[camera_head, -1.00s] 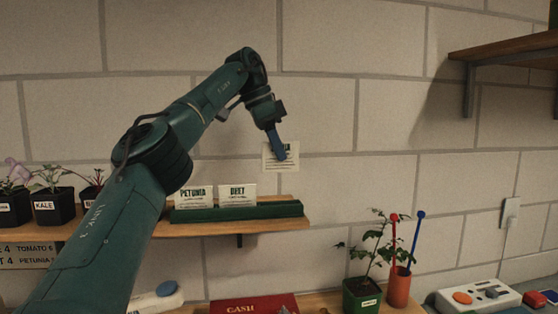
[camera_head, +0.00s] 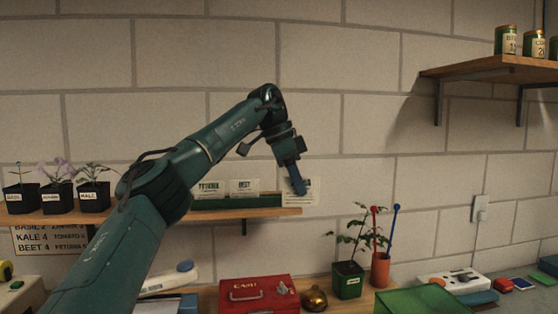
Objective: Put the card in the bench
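My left gripper (camera_head: 298,184) is shut on a small cream card (camera_head: 310,194) with dark print, too small to read. It holds the card upright in front of the wall, just past the right end of the wooden shelf. Part of the card is hidden behind the fingers. Below lies the wooden bench (camera_head: 207,297), seen along the bottom. Two other cards, petunia (camera_head: 209,188) and beet (camera_head: 244,187), stand in a green slotted holder (camera_head: 240,201) on the shelf. My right gripper is not in view.
On the bench stand a red cash box (camera_head: 258,296), a brass-coloured round object (camera_head: 314,299), a potted seedling (camera_head: 348,281), an orange cup (camera_head: 380,269) with red and blue stakes, and a green object (camera_head: 420,301). Seedling pots (camera_head: 57,199) stand on the shelf's left. A higher shelf (camera_head: 495,69) is at right.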

